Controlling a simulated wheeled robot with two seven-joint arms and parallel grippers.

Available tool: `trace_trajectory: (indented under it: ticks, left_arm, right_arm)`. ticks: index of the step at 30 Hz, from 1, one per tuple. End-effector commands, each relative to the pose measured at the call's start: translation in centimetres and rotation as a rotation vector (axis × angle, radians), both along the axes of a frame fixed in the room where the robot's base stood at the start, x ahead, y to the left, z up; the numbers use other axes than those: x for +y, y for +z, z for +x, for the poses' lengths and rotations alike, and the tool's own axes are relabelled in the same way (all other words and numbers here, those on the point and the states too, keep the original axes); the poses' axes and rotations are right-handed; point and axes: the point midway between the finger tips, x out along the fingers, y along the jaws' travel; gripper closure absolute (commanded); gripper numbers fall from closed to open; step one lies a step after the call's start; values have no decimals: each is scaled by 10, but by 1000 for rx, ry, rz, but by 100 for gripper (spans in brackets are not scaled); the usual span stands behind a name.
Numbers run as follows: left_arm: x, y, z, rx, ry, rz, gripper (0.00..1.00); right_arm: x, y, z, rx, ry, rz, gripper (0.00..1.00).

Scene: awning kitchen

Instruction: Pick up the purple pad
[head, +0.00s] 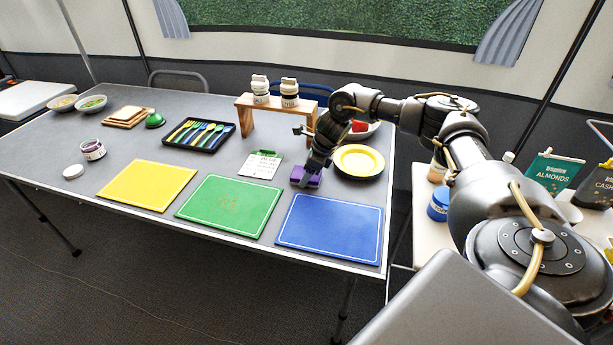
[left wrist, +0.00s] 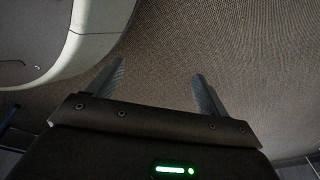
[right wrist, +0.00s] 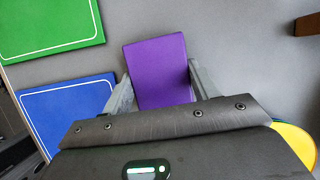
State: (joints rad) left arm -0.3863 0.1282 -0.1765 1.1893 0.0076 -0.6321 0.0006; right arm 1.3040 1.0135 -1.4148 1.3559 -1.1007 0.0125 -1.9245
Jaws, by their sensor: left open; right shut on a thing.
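The purple pad (right wrist: 158,70) is a flat purple block between the two fingers of my right gripper (right wrist: 158,90) in the right wrist view. In the head view the pad (head: 306,177) shows below my right gripper (head: 314,164), just behind the blue mat. My right gripper is shut on it. I cannot tell whether the pad still touches the table. My left gripper (left wrist: 158,85) is open and empty above the floor in the left wrist view; it is not in the head view.
The blue mat (head: 330,228), green mat (head: 228,206) and yellow mat (head: 147,185) lie along the table's front edge. A yellow plate (head: 359,160) is right of the gripper. A notepad (head: 261,165) is to its left, and a wooden stand (head: 245,121) with jars is behind.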

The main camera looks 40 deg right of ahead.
Motion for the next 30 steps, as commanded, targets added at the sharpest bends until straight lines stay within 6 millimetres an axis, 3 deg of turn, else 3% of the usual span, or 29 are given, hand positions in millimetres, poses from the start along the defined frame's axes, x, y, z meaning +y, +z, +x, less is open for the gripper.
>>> trace_trajectory:
  ticks: [7,12,20,25,30]
  left_arm:
    - [0,0,-1,2,1,0,21]
    - [-2,0,2,4,1,-1,21]
    - [-6,6,7,-8,3,-7,21]
    - [-6,3,3,6,3,-5,21]
    - [-8,9,13,-10,3,-10,21]
  right_arm:
    - [0,8,1,-3,1,1,63]
    - [0,33,2,-6,1,2,63]
    - [7,93,-48,-5,3,-2,63]
    - [13,110,-88,-2,3,-1,63]
    - [18,123,-118,-2,2,-2,63]
